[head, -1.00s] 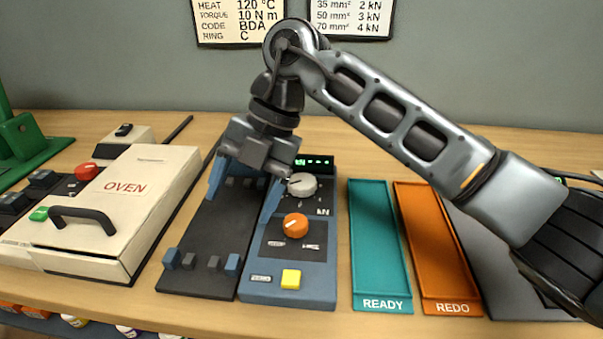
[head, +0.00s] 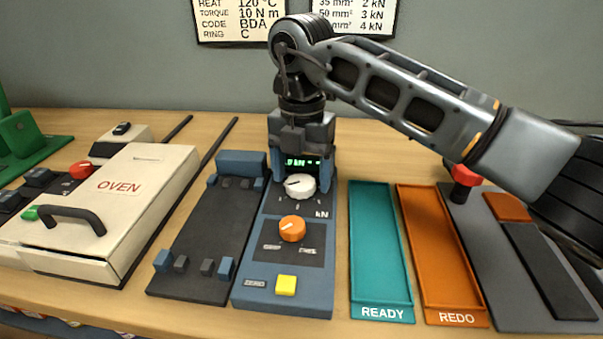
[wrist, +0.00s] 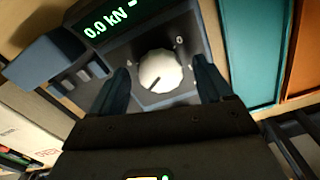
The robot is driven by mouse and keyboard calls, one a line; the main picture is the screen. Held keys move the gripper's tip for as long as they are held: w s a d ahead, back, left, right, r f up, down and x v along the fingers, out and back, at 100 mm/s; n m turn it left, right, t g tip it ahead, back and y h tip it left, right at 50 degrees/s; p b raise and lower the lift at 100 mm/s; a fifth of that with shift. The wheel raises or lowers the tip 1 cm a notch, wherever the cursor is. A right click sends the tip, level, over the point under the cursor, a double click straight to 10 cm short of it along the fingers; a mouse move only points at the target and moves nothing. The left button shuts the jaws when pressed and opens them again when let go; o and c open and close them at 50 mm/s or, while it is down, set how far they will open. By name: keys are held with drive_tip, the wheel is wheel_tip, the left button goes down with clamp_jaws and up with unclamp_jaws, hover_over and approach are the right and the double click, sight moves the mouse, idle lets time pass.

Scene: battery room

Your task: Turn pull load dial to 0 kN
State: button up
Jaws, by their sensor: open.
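The pull load dial is a white round knob (head: 300,186) on the blue control panel (head: 255,292), above the label kN. It also shows in the wrist view (wrist: 160,72), with a dark pointer mark toward the lower left and a 0 marking at upper right. A green display (wrist: 108,18) beyond it reads 0.0 kN. My gripper (head: 297,178) is above the dial. In the wrist view its two fingers (wrist: 163,88) are open, one on each side of the dial, with gaps visible. Whether they reach down to the knob's height I cannot tell.
An orange knob (head: 292,229) and a yellow button (head: 286,285) sit nearer on the panel. A dark clamp bed (head: 205,240) lies left, then the OVEN box (head: 130,200). The teal READY tray (head: 380,250) and orange REDO tray (head: 436,250) lie right.

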drive_tip(key=shift+f, duration=0.35)
drive_tip(key=shift+c, duration=0.4)
drive_tip(key=c, duration=1)
drive_tip(key=shift+o, duration=0.2)
